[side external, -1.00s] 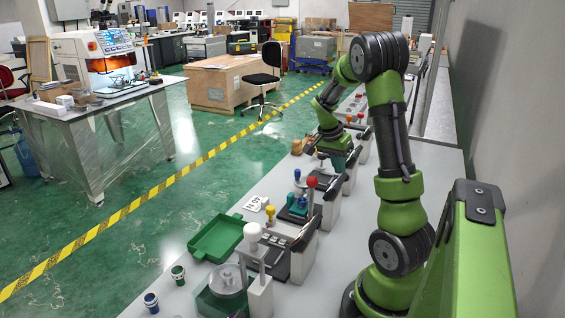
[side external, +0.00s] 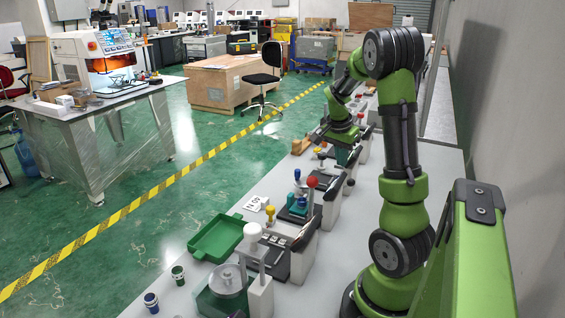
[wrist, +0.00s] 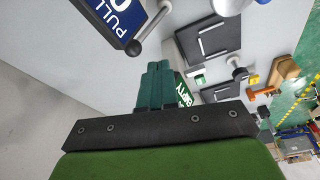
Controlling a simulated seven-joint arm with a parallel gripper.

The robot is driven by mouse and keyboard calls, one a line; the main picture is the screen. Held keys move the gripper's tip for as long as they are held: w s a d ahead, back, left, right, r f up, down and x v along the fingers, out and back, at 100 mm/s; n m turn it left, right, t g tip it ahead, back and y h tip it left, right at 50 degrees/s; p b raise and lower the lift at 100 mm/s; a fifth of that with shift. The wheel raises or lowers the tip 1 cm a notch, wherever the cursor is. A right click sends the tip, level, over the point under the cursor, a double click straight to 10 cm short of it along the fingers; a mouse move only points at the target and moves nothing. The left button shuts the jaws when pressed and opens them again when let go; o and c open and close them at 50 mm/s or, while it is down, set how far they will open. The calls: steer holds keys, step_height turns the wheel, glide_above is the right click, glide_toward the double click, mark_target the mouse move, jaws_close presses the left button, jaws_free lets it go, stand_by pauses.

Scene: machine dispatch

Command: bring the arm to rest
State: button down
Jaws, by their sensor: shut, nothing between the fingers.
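My gripper (wrist: 157,70) shows in the wrist view with its dark green fingers together and nothing between them. In the side external view my gripper end (side external: 341,133) is over the far part of the long bench, above the row of stations; its fingertips are hard to make out there. In the wrist view a blue PULL sign (wrist: 112,18) and a lever with a black ball (wrist: 134,47) lie beyond the fingers. A green EMPTY sign (wrist: 183,92) is just right of them. I cannot tell the clearance to these.
Several stations with knobs line the bench, including a red-knobbed post (side external: 312,182) and a white-topped press (side external: 252,232). A green tray (side external: 217,238) and two small pots, one green (side external: 178,274) and one blue (side external: 151,301), stand near the front. A wall runs along the right.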

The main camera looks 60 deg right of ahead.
steer(key=s+v, duration=0.1)
steer(key=v, duration=0.9)
steer(key=w+a+f+n+t+y, duration=0.1)
steer(key=w+a+n+t, duration=0.3)
steer(key=a, duration=0.6)
steer(key=w+a+n+t+y, duration=0.1)
steer(key=w+a+n, duration=0.2)
steer(key=a+n, duration=0.55)
steer(key=s+a+n+t+y, duration=0.1)
steer(key=s+a+n, duration=0.1)
steer(key=a, duration=0.6)
steer(key=s+a+r+n+t+y, duration=0.1)
steer(key=a+n+t, duration=0.1)
steer(key=a, duration=0.7)
steer(key=shift+s+r+n+y, duration=0.15)
steer(key=shift+s+n+y, duration=0.2)
steer(key=shift+s+y, duration=0.05)
